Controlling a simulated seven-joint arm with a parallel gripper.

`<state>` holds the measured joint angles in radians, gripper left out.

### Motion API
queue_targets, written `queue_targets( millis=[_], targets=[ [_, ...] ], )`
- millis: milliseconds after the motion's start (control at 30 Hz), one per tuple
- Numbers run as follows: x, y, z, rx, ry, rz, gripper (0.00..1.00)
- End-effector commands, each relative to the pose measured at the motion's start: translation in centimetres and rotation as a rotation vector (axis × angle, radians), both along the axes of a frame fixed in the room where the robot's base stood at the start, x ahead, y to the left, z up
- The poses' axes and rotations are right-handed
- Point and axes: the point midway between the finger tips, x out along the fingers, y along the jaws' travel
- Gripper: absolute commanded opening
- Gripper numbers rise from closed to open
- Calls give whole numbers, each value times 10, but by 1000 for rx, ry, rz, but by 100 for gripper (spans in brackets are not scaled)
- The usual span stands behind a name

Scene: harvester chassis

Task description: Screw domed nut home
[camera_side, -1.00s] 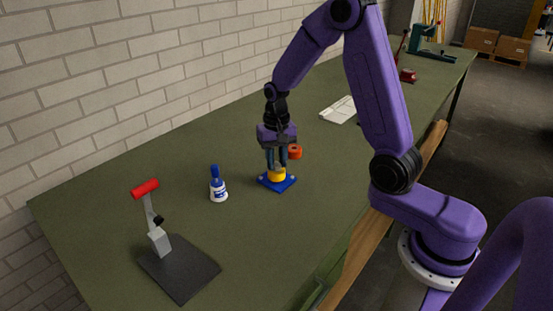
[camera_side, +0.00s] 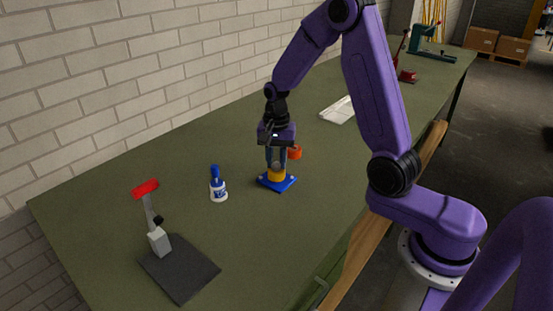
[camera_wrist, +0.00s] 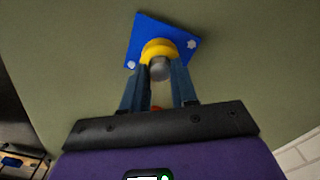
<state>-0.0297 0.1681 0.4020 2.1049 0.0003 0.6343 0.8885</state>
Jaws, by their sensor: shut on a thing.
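A blue square plate (camera_side: 264,180) with pale bolt heads lies on the green bench, and a yellow round boss (camera_side: 277,175) stands on it. In the wrist view, the blue plate (camera_wrist: 143,32) and yellow boss (camera_wrist: 158,46) are beyond my fingertips. The domed nut (camera_wrist: 160,70) shows as a grey rounded piece between the fingers, against the boss; its thread is hidden. My gripper (camera_side: 277,166) points down over the boss, and its fingers (camera_wrist: 160,75) are shut on the nut. In the side view the fingers mostly hide the nut.
A pale tray (camera_side: 338,110) lies farther back.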

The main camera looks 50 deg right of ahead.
Motion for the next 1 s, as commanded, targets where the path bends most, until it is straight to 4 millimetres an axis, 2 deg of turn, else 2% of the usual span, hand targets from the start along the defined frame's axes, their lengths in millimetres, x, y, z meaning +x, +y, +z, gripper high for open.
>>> queue_targets(
  millis=[67,100,167,200,467,633,767,1000],
  targets=[
    [-1,0,-1,1,3,1,0],
    [-1,0,-1,1,3,2,34],
    [-1,0,-1,1,3,2,54],
    [-1,0,-1,0,2,3,58],
    [0,0,0,-1,1,4,58],
    [1,0,12,-1,-3,5,58],
    [1,0,34,-1,-6,5,58],
    [1,0,85,-1,-6,5,58]
  ],
)
